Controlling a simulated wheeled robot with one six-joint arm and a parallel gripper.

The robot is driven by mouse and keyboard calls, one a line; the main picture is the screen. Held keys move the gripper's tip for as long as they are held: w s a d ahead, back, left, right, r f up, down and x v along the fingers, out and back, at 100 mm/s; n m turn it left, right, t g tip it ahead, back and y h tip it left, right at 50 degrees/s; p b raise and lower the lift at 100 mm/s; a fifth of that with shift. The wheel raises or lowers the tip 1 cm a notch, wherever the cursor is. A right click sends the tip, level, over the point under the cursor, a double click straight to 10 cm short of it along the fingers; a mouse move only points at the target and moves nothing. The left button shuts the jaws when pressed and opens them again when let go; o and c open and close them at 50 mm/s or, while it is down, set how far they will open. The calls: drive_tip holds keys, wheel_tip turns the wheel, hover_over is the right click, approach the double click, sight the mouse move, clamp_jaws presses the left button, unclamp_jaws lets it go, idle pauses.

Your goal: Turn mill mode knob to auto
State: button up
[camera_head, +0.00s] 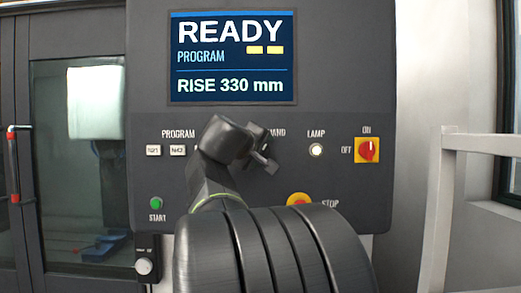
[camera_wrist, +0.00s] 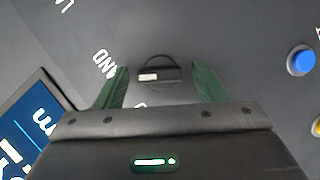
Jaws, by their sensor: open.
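The mode knob (camera_wrist: 172,76) is a round dark selector with a raised grip bar and a white mark on the bar's left end in the wrist view. It lies between the two green fingers of my gripper (camera_wrist: 161,67), which are open and apart from it on both sides. A partly cut "AND" label (camera_wrist: 106,63) is beside the left finger. In the head view my gripper (camera_head: 264,162) is in front of the panel below the screen and hides the knob. The AUTO label cannot be read.
The dark control panel (camera_head: 340,60) carries a screen (camera_head: 232,58) reading READY, a green START button (camera_head: 156,203), a STOP button (camera_head: 299,199), a lamp button (camera_head: 316,150) and a red ON/OFF switch (camera_head: 367,150). A blue button (camera_wrist: 301,60) is right in the wrist view. A pale railing (camera_head: 447,190) stands right.

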drive_tip(key=c, duration=1)
drive_tip(key=shift+f+b, duration=0.15)
drive_tip(key=shift+b, duration=0.2)
drive_tip(key=shift+f+n+b, duration=0.1)
drive_tip(key=shift+n+b, duration=0.45)
drive_tip(key=shift+n, duration=0.05)
drive_tip(key=n+b, duration=0.1)
drive_tip(key=n+t+h+b, duration=0.1)
drive_tip(key=b, duration=0.1)
drive_tip(key=shift+f+n+t, duration=0.2)
drive_tip(key=shift+n+t, duration=0.1)
drive_tip(key=shift+n, duration=0.1)
drive_tip(key=n+t+b, duration=0.1)
drive_tip(key=n+b, duration=0.3)
drive_tip(key=shift+h, duration=0.4)
drive_tip(key=shift+n+t+b, duration=0.8)
drive_tip(key=shift+n+b, duration=0.25)
drive_tip(key=shift+n, duration=0.55)
